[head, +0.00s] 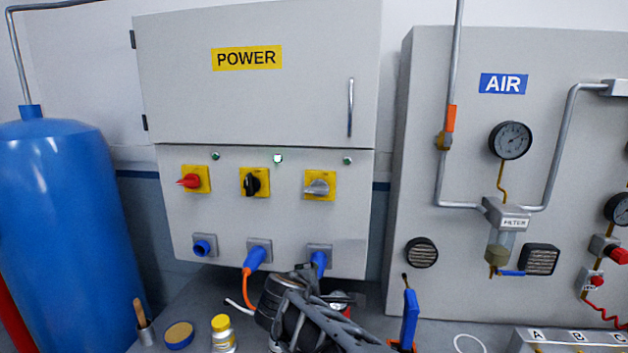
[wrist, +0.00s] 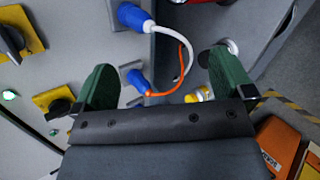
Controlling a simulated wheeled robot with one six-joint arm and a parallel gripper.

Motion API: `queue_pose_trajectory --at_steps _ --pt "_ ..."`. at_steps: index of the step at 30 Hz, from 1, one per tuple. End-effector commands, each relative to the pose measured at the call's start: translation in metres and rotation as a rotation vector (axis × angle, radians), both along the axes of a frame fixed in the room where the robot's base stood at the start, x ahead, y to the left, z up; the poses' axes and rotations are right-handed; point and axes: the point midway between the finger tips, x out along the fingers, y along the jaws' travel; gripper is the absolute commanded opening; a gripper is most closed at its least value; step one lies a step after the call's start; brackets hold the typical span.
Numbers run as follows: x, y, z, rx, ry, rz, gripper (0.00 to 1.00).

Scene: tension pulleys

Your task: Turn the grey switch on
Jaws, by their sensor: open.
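The grey switch (head: 318,186) is the rightmost of three rotary switches on the power cabinet. Its knob lies roughly horizontal on a yellow plate. The lamp above it (head: 347,160) looks unlit. In the wrist view, the switch that I take for the grey one (wrist: 12,45) is cut off at the upper left edge, and its knob looks dark and slanted. My gripper (wrist: 163,78) is open and empty, its green fingers wide apart. It is apart from the switch, which lies left of both fingers. In the head view my arm is below the cabinet; its fingers are hard to make out.
The black switch (head: 254,182) and red switch (head: 193,180) are to the left; the middle lamp (head: 278,158) is lit. Blue plugs (head: 257,256) with cables sit below the switches. A blue tank (head: 62,230) stands left, the air panel (head: 430,120) right. Small items lie on the bench.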

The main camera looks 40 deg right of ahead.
Motion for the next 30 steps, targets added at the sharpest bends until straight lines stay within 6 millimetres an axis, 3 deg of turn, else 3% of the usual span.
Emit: queue_pose_trajectory --at_steps 1,6,12,20,30 --pt "0.01 -0.012 0.025 -0.139 0.044 0.067 1.0" --pt "0.042 -0.036 0.088 -0.609 0.227 0.29 1.0" --pt "0.069 -0.042 0.133 -0.994 0.414 0.444 1.0" --pt "0.087 -0.045 0.154 -1.195 0.525 0.514 1.0" --pt "0.13 -0.085 0.156 -1.205 0.533 0.52 1.0"
